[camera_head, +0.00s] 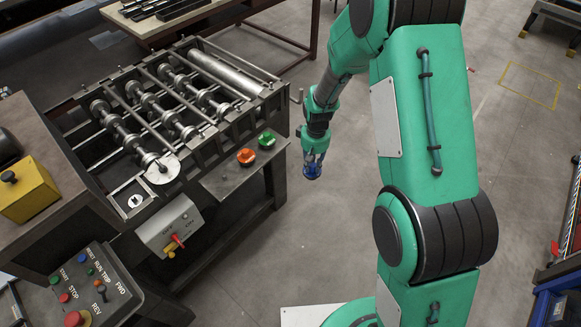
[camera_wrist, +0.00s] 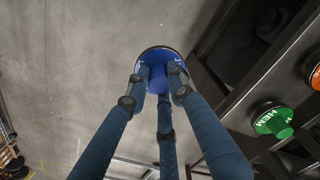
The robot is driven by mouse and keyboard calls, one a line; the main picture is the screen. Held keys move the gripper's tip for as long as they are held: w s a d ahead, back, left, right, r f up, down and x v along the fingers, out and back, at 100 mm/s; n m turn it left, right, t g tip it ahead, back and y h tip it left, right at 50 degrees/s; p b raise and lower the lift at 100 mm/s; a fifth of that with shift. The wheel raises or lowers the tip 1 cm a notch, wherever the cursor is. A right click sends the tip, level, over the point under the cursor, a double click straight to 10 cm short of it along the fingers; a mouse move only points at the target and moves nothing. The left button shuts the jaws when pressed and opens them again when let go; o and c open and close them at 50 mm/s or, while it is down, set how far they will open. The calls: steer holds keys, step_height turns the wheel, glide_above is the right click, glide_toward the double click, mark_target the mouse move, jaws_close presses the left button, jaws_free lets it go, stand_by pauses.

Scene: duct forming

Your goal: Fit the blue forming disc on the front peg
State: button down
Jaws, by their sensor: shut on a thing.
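The blue forming disc (camera_head: 312,172) hangs below my gripper (camera_head: 315,158) over open floor, to the right of the forming machine. In the wrist view my gripper (camera_wrist: 160,85) has its three fingers closed around the hub of the blue disc (camera_wrist: 153,60), whose flat face spreads beyond the fingertips. An orange disc (camera_head: 246,156) and a green disc (camera_head: 267,138) sit side by side on the machine's side ledge (camera_head: 222,185). The bare front part of that ledge is in view, but I cannot clearly make out the front peg.
The machine's roller frame (camera_head: 185,100) stands left of the ledge. A switch box (camera_head: 170,228) and a button panel (camera_head: 90,285) are at the lower left. The floor around the held disc is clear.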

steer(key=d+f+m+b, duration=0.15)
steer(key=d+m, duration=0.25)
steer(key=d, duration=0.4)
steer(key=a+r+n+p, duration=0.1)
steer(key=a, duration=0.1)
steer(key=w+a+r+n+p, duration=0.1)
steer(key=a, duration=0.2)
steer(key=a+r+n+p, duration=0.1)
steer(key=a+n, duration=0.1)
steer(key=a, duration=0.1)
steer(key=shift+w+r, duration=0.1)
steer(key=shift+w, duration=0.2)
steer(key=a+r+n+p, duration=0.3)
steer(key=a+n, duration=0.3)
steer(key=a, duration=0.5)
steer(key=s+a+r+n+p, duration=0.1)
steer(key=a+r+n+p, duration=0.2)
steer(key=a, duration=0.9)
steer(key=s+a+r+n+p, duration=0.1)
steer(key=a+r+n+p, duration=0.3)
steer(key=a+n, duration=0.5)
steer(key=shift+a+p, duration=0.5)
steer(key=shift+a, duration=0.7)
steer(key=shift+f, duration=0.2)
steer(key=shift+f+b, duration=1)
steer(key=shift+f, duration=2)
steer(key=shift+f+b, duration=0.5)
steer(key=shift+f, duration=0.4)
steer(key=shift+f+b, duration=0.85)
steer(key=shift+f, duration=0.1)
